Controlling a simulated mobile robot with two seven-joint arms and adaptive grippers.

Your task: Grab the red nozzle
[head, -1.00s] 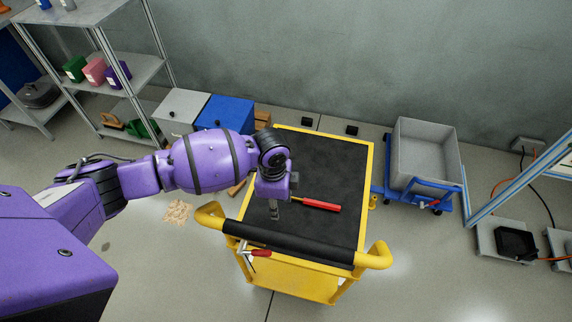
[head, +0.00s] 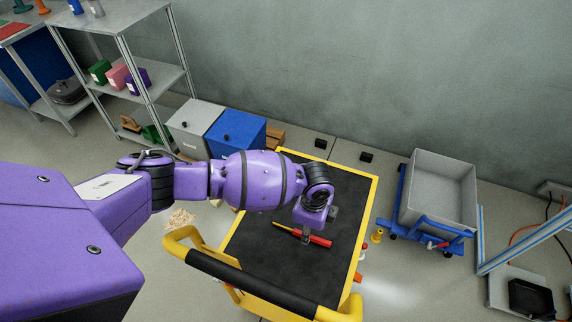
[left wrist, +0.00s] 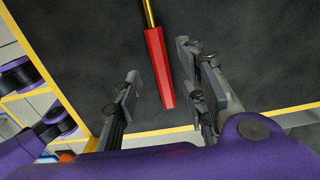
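The red nozzle (head: 319,241), a red grip with a thin brass-coloured rod, lies on the black top of the yellow cart (head: 262,243). My left gripper (head: 306,237) is over it in the head view, hiding part of it where rod and grip meet. In the left wrist view, the red grip (left wrist: 158,68) shows between the two spread fingers of my left gripper (left wrist: 160,75), with a gap on each side. The fingers are open and hold nothing. The exact height above the cart top cannot be told. My right gripper is not in view.
The cart's black push handle (head: 250,284) crosses its near edge. A grey bin on a blue trolley (head: 436,192) stands to the right. Grey and blue boxes (head: 236,136) and a metal shelf (head: 140,85) stand at the left back. The cart top around the nozzle is clear.

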